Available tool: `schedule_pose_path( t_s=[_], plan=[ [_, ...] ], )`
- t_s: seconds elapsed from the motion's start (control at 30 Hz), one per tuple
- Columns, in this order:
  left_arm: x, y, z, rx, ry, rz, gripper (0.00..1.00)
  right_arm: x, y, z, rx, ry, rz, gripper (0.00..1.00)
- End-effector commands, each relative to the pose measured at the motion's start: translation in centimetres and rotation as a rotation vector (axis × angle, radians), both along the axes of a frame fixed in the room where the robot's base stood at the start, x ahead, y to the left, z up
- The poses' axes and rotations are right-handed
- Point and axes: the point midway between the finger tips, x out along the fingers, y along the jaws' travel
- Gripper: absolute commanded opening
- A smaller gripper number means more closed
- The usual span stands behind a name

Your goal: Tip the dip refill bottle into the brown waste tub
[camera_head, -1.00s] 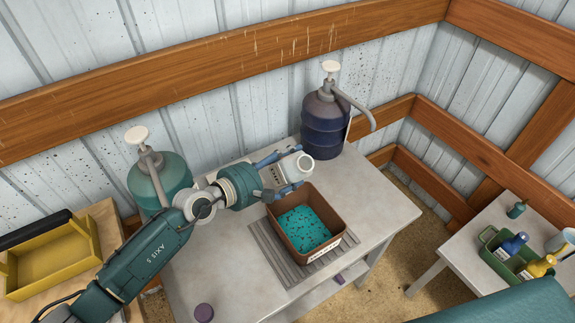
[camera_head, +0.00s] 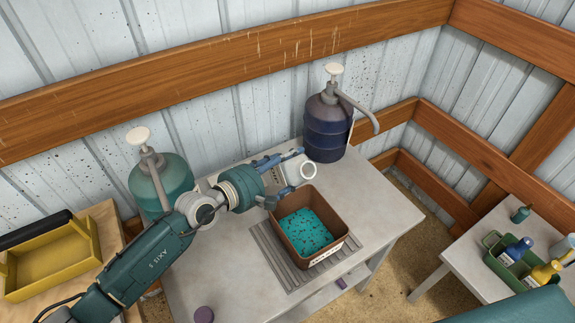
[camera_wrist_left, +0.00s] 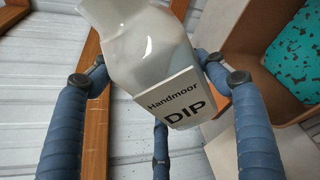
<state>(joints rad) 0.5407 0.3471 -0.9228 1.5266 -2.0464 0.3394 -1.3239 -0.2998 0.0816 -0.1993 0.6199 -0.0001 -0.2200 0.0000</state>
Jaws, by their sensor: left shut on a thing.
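The dip refill bottle (camera_head: 286,172) is white, with a label reading "Handmoor DIP" in the left wrist view (camera_wrist_left: 165,100). My left gripper (camera_head: 293,171) is shut on it, with blue fingers around its sides. The tub stands on a grey slatted mat on the table and holds speckled teal stuff. No stream from the mouth can be made out. My right gripper is in neither view.
A teal pump jug (camera_head: 172,180) stands behind my left arm, and a dark blue pump jug (camera_head: 327,135) stands at the table's back. A side table (camera_head: 480,225) at right holds a green caddy of bottles.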

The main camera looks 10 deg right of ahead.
Motion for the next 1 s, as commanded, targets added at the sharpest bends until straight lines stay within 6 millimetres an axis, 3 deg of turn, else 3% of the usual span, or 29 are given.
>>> schedule_pose_path(
  t_s=[1.0],
  plan=[
    [0.7, 0.3, -0.3, 0.075, -0.181, 0.001, 0.16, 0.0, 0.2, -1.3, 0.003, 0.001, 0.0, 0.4]
  ],
)
